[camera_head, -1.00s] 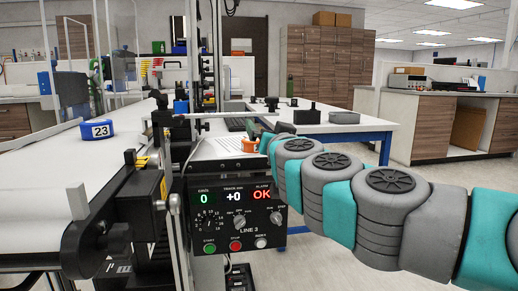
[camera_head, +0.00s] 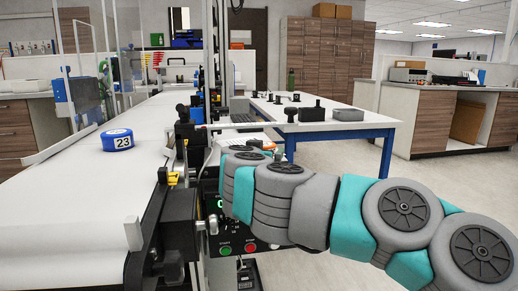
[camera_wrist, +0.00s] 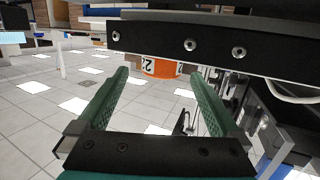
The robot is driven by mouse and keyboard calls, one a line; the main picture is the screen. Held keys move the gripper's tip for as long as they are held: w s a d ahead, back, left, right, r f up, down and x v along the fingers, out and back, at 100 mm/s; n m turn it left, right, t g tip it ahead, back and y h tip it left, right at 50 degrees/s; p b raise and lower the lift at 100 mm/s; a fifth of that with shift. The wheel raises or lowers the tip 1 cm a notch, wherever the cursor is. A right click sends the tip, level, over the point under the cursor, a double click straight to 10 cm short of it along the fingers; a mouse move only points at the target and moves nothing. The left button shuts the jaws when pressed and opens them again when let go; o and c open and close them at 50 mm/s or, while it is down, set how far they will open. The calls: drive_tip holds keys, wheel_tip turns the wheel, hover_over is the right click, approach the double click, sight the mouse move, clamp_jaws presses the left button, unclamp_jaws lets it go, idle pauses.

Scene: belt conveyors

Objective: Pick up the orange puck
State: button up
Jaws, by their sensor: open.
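An orange puck (camera_wrist: 160,67) with a white number label, partly cut off, shows in the wrist view, which looks upside down. A dark rail with bolts (camera_wrist: 210,47) hides part of the puck. My gripper (camera_wrist: 160,76) has its two green fingers spread apart, with the puck showing between the fingertips. I cannot tell how much distance is left to it. In the head view my arm hides the gripper, and I cannot make out the orange puck there.
A blue puck marked 23 (camera_head: 117,139) sits on the white belt (camera_head: 75,190) at left. A control panel with buttons (camera_head: 237,248) is partly behind my arm. A white table (camera_head: 345,127) with dark items stands behind; open floor lies at right.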

sight(265, 148)
drive_tip(key=shift+x, duration=2.95)
drive_tip(key=shift+a, duration=0.15)
drive_tip(key=shift+c, duration=0.2)
drive_tip(key=c, duration=1.3)
